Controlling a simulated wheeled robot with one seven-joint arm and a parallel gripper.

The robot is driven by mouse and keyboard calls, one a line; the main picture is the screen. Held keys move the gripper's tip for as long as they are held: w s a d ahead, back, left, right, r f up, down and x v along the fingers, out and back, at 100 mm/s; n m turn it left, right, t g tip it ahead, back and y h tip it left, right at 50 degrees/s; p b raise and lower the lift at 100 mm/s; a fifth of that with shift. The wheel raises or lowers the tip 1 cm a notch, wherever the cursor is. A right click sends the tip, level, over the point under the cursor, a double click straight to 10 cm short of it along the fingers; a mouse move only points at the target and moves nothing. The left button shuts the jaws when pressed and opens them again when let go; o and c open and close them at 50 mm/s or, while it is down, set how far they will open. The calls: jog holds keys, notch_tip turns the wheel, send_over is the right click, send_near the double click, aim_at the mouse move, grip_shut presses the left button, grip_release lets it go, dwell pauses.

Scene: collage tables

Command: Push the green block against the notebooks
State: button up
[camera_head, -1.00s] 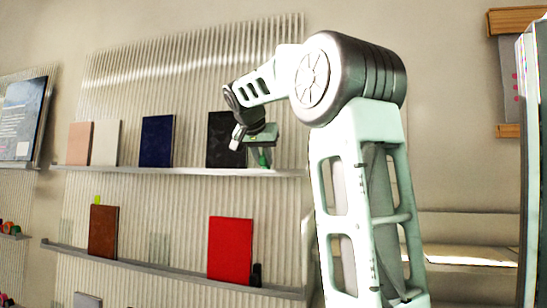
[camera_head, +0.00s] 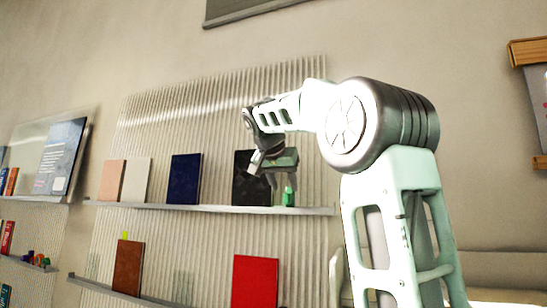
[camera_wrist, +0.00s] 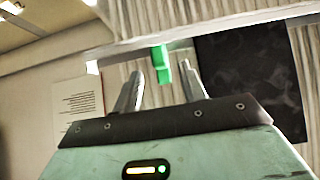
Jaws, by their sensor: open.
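The green block (camera_head: 289,196) stands upright on the upper shelf, just right of the black notebook (camera_head: 251,178), with a small gap between them. It also shows in the wrist view (camera_wrist: 161,63). My gripper (camera_head: 281,176) is above the block in the head view and partly covers the black notebook's upper right. In the wrist view its two fingers (camera_wrist: 162,78) are apart, with the block just past their tips and seen between them. I cannot tell whether a finger touches it. The other notebooks, dark blue (camera_head: 185,179), cream (camera_head: 136,180) and pink (camera_head: 112,181), stand farther left.
The upper shelf (camera_head: 215,208) is narrow, with a ribbed panel (camera_head: 220,110) behind it. A lower shelf holds a brown book (camera_head: 128,268) and a red book (camera_head: 255,280). Bare shelf lies between the dark blue and black notebooks.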

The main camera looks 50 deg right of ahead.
jog(key=v, duration=1.3)
jog(key=shift+b, duration=0.35)
